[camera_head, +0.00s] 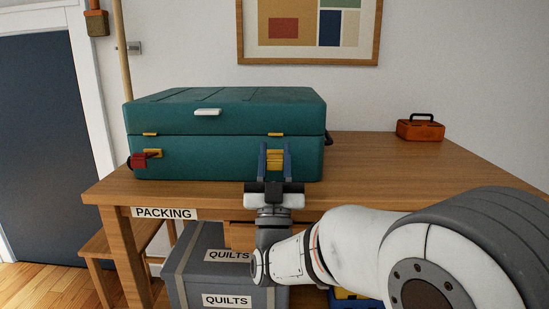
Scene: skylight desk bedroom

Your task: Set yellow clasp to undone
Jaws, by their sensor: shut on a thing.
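A teal case (226,158) stands on the wooden table with its lid down. A yellow clasp (275,159) is on the right part of its front face. My gripper (275,158) is in front of the case, with its blue fingers on either side of this clasp and shut on it. The fingers hide the clasp's edges, so its exact position is hard to tell. A second latch (145,159), red with a yellow plate, is on the left part of the front. A white handle (207,112) is on the lid's front.
An orange toolbox (420,130) with a dark handle stands at the back right of the table (370,160). The tabletop between it and the case is clear. A wooden stool (97,246) is at left.

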